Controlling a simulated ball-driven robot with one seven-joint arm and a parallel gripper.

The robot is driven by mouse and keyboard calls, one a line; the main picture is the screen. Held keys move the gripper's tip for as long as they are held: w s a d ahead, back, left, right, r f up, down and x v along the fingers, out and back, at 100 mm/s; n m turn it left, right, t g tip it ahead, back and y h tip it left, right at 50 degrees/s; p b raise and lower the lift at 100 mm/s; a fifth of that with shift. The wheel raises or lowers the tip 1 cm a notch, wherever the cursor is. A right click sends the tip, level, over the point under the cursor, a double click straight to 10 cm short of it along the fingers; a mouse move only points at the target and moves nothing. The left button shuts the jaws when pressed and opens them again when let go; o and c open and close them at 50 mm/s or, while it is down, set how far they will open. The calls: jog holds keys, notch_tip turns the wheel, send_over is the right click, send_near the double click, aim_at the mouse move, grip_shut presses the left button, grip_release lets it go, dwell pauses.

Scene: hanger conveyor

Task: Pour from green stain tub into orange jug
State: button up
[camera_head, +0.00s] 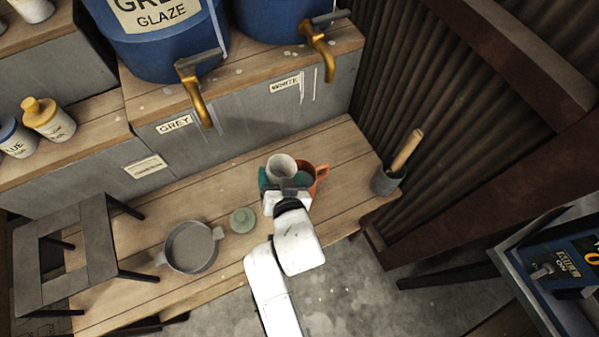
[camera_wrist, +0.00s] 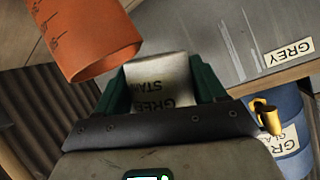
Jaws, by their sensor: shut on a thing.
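The green stain tub (camera_head: 281,165) is pale, with an open round top. It looks close to upright in my gripper (camera_head: 284,183), shut around it with green fingers on both sides. In the wrist view the tub (camera_wrist: 155,88) shows its inverted stain label between the fingers (camera_wrist: 160,80). The orange jug (camera_head: 321,171) stands on the wooden bench just right of the tub and is partly hidden behind it and my gripper. In the wrist view the jug (camera_wrist: 92,38) has dark measuring marks and appears beside the tub. The inside of the tub is hard to make out.
On the bench are a small green lid-like disc (camera_head: 243,219), a grey two-handled bowl (camera_head: 191,248) and a grey pot (camera_head: 388,182) with a wooden handle sticking up. A grey stool (camera_head: 70,250) stands left. Blue barrels (camera_head: 165,50) with brass taps sit above behind.

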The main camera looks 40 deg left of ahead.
jog(key=shift+w+f+n+b, duration=0.1)
jog(key=shift+f+n+b, duration=0.3)
jog(key=shift+b, duration=0.55)
jog(key=b, duration=0.1)
jog(key=t+b, duration=0.1)
jog(key=shift+w+d+f+n+b, duration=0.15)
jog(key=shift+w+f+n+b, duration=0.1)
jog(key=shift+n+b, duration=0.15)
jog(key=shift+w+t+b, duration=0.1)
jog(key=shift+t+b, duration=0.35)
jog(key=shift+t, duration=0.05)
jog(key=shift+r, duration=0.1)
jog(key=shift+r, duration=0.2)
jog(key=shift+r+p, duration=1.3)
jog(key=shift+r, duration=0.15)
jog(key=shift+f, duration=0.1)
